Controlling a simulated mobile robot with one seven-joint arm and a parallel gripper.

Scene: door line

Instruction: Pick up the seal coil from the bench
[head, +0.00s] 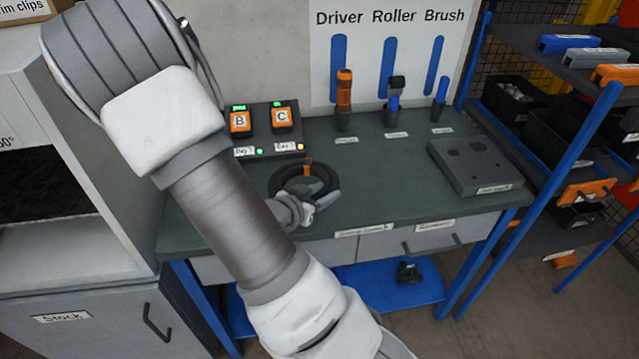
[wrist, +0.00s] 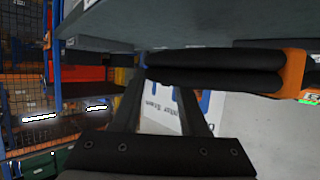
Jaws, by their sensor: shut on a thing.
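The seal coil is a black ring (head: 277,181) with an orange band, at the front middle of the green bench (head: 385,185) in the head view. In the wrist view its black double strand (wrist: 215,68) and orange band (wrist: 293,70) show large. My gripper (head: 318,197) is at the coil's near side, and its fingers (wrist: 160,85) are shut on the black strand. The fingertips are partly hidden by the coil. I cannot tell whether the coil touches the bench top.
A charger with two orange packs (head: 260,120) stands behind the coil. A grey foam block (head: 475,165) lies to the right. Upright tools stand at the back under the sign (head: 390,50). A blue-posted shelf rack (head: 555,130) is at the right and a grey cabinet (head: 90,320) at the left.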

